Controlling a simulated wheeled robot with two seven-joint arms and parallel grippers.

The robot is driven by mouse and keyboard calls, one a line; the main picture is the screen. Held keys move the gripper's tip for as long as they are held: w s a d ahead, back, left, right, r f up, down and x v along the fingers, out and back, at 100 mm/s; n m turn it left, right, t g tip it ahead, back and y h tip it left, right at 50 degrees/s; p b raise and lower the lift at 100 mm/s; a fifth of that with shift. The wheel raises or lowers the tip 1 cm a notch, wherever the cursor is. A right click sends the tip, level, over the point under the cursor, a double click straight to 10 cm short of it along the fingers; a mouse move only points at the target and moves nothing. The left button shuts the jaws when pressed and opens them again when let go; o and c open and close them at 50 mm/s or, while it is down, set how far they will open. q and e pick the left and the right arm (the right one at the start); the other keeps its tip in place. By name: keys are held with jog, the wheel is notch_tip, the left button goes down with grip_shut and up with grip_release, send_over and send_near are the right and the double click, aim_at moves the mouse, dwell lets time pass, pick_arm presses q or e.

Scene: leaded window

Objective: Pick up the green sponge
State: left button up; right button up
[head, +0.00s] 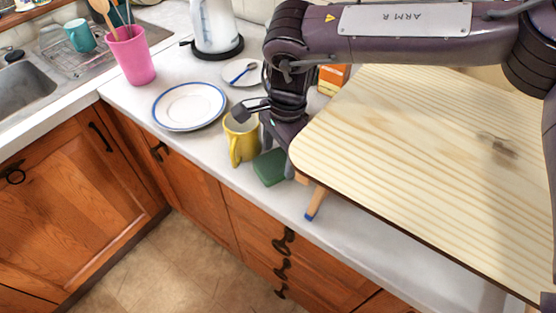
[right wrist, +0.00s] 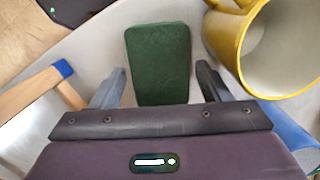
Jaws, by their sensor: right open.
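The green sponge (head: 270,167) lies flat on the countertop near its front edge, just right of a yellow mug (head: 241,138). In the right wrist view the sponge (right wrist: 158,62) lies ahead of my right gripper (right wrist: 158,85), its near end between the two fingers. The fingers are apart, with a gap on both sides of the sponge. In the head view my right gripper (head: 262,122) hangs over the counter beside the mug and sponge, partly hiding them. The mug (right wrist: 265,45) is close to one finger in the wrist view. My left gripper is not in view.
A large wooden board (head: 430,150) spreads over the right of the counter. A wooden piece with a blue tip (head: 316,203) sticks out under it, near the sponge. A blue-rimmed plate (head: 189,106), a pink cup (head: 131,56) and a kettle (head: 214,25) stand to the left.

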aim_at(279, 159)
jog(key=shift+f, duration=0.5)
jog(key=c, duration=0.8)
jog(key=shift+r, duration=0.15)
notch_tip(279, 159, up, 20)
jog(key=shift+f+p, duration=0.1)
jog(key=shift+p, duration=0.25)
